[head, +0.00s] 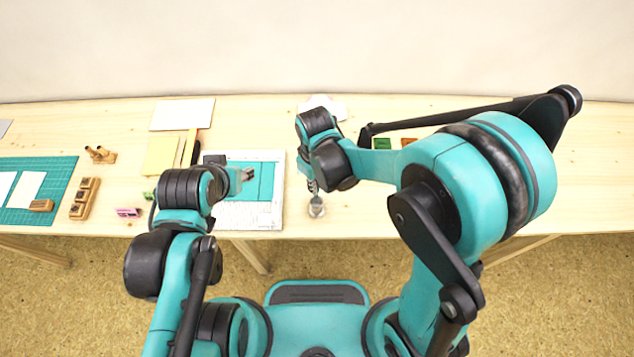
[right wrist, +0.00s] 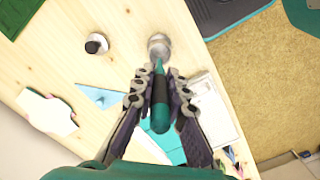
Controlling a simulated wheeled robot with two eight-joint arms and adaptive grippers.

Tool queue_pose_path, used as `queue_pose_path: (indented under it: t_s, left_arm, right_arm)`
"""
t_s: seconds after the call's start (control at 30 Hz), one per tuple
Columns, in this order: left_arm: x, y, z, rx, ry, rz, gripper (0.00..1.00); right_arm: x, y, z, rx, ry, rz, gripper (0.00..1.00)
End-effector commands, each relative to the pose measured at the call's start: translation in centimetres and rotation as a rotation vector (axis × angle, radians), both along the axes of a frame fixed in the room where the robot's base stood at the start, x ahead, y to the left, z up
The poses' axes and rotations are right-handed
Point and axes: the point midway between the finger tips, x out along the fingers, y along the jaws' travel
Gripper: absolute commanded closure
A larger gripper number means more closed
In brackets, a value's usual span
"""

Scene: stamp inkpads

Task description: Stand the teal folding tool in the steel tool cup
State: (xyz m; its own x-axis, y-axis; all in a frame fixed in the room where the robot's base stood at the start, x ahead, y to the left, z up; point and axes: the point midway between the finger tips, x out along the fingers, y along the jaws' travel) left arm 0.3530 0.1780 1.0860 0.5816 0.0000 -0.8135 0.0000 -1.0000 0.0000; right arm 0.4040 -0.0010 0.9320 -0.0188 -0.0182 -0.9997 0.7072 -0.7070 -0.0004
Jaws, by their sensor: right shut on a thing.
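The teal folding tool (right wrist: 160,118) has a dark band around its middle. My right gripper (right wrist: 160,92) is shut on it, with a finger on each side of the dark band. The tool's narrow end points at the steel tool cup (right wrist: 159,42) and overlaps its near side in the right wrist view. I cannot tell whether that end is inside the cup or above it. In the head view the cup (head: 317,208) stands near the table's front edge, just below my right gripper (head: 313,187). My left gripper (head: 248,175) is over the teal sheet; its jaws are too small to read.
A white board with a teal sheet (head: 265,182) lies left of the cup. A dark round-topped item (right wrist: 96,44) stands near the cup in the right wrist view. A green cutting mat (head: 62,175) and wooden blocks (head: 85,198) are at the left. My right arm hides some table.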

Motion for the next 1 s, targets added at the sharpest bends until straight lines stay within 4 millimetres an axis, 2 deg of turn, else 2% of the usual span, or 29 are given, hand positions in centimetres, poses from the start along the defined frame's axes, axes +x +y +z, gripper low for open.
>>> queue_pose_path:
  t_s: [0.03,0.6,0.8,1.0]
  left_arm:
    - [0.0,0.0,-0.7,0.000,0.000,0.000,0.60]
    - [0.0,0.0,-5.0,0.000,0.000,0.000,0.60]
    - [0.0,0.0,-5.8,0.000,0.000,0.000,0.60]
    - [0.0,0.0,-5.8,0.000,0.000,0.000,0.60]
  right_arm:
    - [0.0,0.0,-0.8,0.000,0.000,0.000,1.00]
    - [0.0,0.0,-5.5,0.000,0.000,0.000,1.00]
    - [0.0,0.0,-6.4,0.000,0.000,0.000,1.00]
    - [0.0,0.0,-6.5,0.000,0.000,0.000,1.00]
